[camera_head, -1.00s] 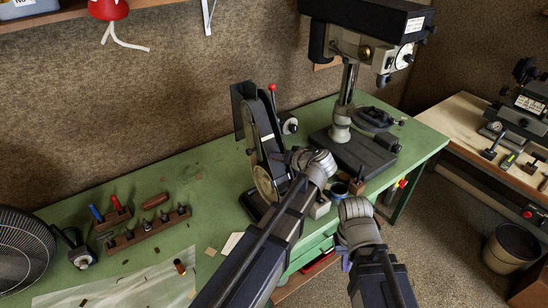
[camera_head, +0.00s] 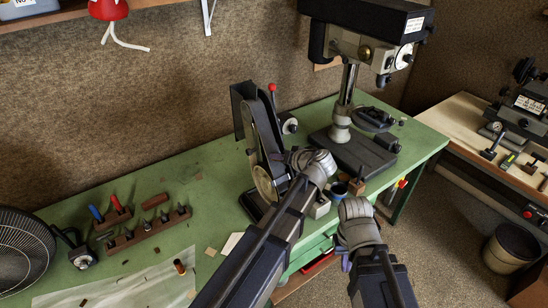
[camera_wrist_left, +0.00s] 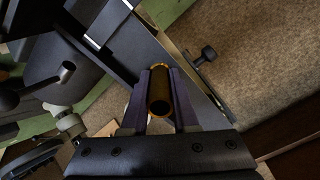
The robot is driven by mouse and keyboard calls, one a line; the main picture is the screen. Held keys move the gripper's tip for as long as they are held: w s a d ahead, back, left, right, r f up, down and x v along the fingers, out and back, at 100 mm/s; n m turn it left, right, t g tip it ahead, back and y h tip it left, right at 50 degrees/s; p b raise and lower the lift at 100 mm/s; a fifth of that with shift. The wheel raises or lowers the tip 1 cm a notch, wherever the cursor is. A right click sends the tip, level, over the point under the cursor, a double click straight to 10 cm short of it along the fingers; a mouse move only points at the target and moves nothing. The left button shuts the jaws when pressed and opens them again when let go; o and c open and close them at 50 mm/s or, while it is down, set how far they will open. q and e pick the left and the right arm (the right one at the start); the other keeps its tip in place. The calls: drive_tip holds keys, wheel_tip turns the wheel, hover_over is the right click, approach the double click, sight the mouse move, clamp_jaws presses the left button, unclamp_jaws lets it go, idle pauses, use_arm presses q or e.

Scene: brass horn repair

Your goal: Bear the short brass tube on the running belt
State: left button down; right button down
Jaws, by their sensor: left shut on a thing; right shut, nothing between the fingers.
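The short brass tube (camera_wrist_left: 160,92) shows in the left wrist view, its open end facing the camera. My left gripper (camera_wrist_left: 160,73) is shut on it, with one purple finger on each side. In the head view the belt grinder (camera_head: 262,135) stands upright on the green bench, and my left wrist is right beside its belt. The tube and my left fingertips are hidden there behind the wrist. I cannot tell whether the tube touches the belt. My right gripper (camera_head: 346,264) is mostly hidden below its wrist, in front of the bench edge; it is shut and empty.
A drill press (camera_head: 345,115) stands behind and to the right of the grinder. A small dark blue cup (camera_head: 338,189) sits close to my wrists. A wooden tool rack (camera_head: 147,231) and a fan (camera_head: 25,250) are at the left. The bench between rack and grinder is mostly clear.

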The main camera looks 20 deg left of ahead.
idle(0.5)
use_arm(q)
drive_tip(key=p+v, duration=0.3)
drive_tip(key=v, duration=0.4)
drive_tip(key=shift+p, duration=0.3)
drive_tip(key=shift+w+f, duration=0.1)
idle(0.3)
drive_tip(key=shift+b+x, duration=0.75)
drive_tip(key=shift+x, duration=0.55)
drive_tip(key=shift+b+x, duration=0.5)
drive_tip(key=shift+x, duration=0.65)
drive_tip(key=shift+b+x, duration=0.55)
drive_tip(key=shift+x, duration=0.45)
idle(0.3)
